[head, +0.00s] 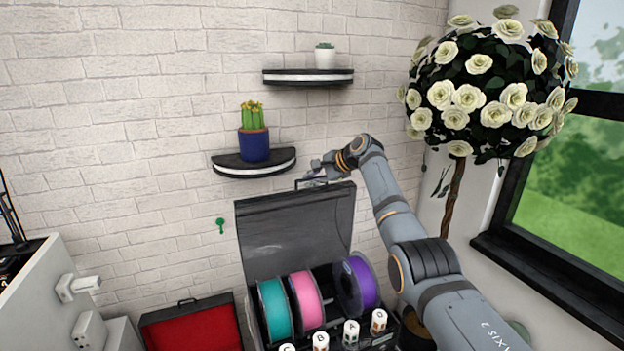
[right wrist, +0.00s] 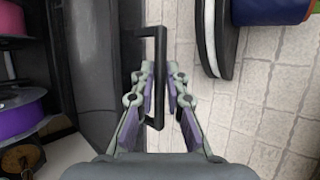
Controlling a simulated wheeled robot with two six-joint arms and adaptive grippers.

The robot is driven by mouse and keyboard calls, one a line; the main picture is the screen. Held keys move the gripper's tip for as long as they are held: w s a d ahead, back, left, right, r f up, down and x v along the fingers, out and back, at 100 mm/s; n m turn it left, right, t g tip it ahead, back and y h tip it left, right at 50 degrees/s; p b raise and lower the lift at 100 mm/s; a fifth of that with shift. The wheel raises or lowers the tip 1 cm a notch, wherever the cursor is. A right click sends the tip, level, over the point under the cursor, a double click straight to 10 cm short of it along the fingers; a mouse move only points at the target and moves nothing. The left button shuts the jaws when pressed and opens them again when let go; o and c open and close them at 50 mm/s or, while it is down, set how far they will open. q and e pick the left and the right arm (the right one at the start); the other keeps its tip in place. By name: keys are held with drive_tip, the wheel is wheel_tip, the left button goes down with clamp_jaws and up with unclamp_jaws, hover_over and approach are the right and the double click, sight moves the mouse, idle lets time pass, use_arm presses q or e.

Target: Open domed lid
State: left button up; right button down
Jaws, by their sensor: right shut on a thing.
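The lid (head: 295,230) is a dark, see-through panel standing up at the back of an open filament box (head: 250,315), tilted against the brick wall side. A black bar handle (right wrist: 158,40) sits on the lid's far edge. My right gripper (head: 313,175) is at the top of the lid, shut on the handle; in the right wrist view its fingers (right wrist: 161,75) sit on either side of the handle bar. Teal (head: 274,308), pink (head: 306,299) and purple (head: 362,284) spools stand inside the box. My left gripper is not in view.
A wall shelf (head: 253,170) with a potted cactus (head: 254,140) is just above and left of my right gripper. A higher shelf (head: 308,77) holds a small plant. A red-lined case (head: 190,330) lies left of the box. A flowering tree (head: 488,95) stands right.

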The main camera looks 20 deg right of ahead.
drive_tip(key=shift+s+f, duration=0.1)
drive_tip(key=shift+f, duration=0.3)
drive_tip(key=c, duration=1.4)
unclamp_jaws()
drive_tip(key=shift+w, duration=0.25)
drive_tip(key=shift+r, duration=0.1)
drive_tip(key=shift+s+d+r, duration=0.1)
drive_tip(key=shift+s+r, duration=0.05)
drive_tip(key=v, duration=1.1)
drive_tip(key=shift+s+r, duration=0.2)
drive_tip(key=shift+r, duration=0.05)
drive_tip(key=shift+d, duration=0.1)
